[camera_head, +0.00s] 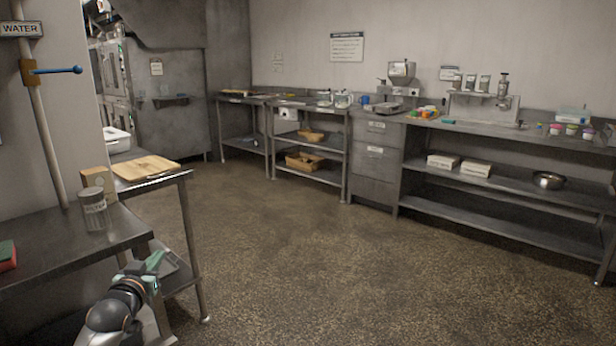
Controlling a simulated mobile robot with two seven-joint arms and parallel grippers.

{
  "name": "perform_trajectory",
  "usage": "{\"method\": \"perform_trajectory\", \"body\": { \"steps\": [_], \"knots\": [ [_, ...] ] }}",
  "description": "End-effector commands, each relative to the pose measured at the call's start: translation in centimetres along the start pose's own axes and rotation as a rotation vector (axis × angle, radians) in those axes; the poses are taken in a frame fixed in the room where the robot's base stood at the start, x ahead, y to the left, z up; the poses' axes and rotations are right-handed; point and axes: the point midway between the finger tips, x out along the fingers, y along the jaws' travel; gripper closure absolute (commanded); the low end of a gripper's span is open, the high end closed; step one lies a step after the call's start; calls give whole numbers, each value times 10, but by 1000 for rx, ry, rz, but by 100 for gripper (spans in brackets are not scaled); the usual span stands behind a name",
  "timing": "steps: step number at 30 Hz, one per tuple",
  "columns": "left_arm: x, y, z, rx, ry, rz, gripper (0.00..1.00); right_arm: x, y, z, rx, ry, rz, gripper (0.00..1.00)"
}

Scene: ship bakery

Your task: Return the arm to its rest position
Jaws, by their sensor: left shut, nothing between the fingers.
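My left gripper (155,262) shows at the lower left, at the end of my dark and grey left arm. It is shut and holds nothing. It is in front of the right end of the near metal table (60,262), and it appears apart from it. My right gripper is not in view.
A glass jar (94,210) stands near the table's right end, and a red and green sponge (7,256) lies at its left. A cutting board (146,168) lies on a second table behind. Long counters (480,128) line the back wall. The floor (330,265) is clear.

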Motion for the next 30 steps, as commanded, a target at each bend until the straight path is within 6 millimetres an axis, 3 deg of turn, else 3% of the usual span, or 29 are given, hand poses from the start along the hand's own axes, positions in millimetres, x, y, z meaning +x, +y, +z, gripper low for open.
{"method": "perform_trajectory", "body": {
  "steps": [4, 6, 11, 14, 17, 21, 25, 30],
  "knots": [
    [-3, -14, 29, 288, -131, -54, 100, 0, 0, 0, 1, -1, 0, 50],
    [-17, 5, 61, 275, -157, -15, 100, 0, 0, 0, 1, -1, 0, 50],
    [-51, 38, 120, 272, -217, 54, 100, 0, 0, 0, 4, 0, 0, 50],
    [-82, 62, 160, 264, -265, 104, 100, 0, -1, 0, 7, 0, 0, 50],
    [-122, 88, 202, 247, -320, 160, 100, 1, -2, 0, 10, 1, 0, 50],
    [-190, 124, 253, 206, -404, 237, 100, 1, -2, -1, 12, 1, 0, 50],
    [-254, 150, 285, 159, -475, 293, 100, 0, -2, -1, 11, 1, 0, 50],
    [-321, 173, 305, 98, -551, 340, 100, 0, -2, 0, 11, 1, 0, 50]
  ]
}}
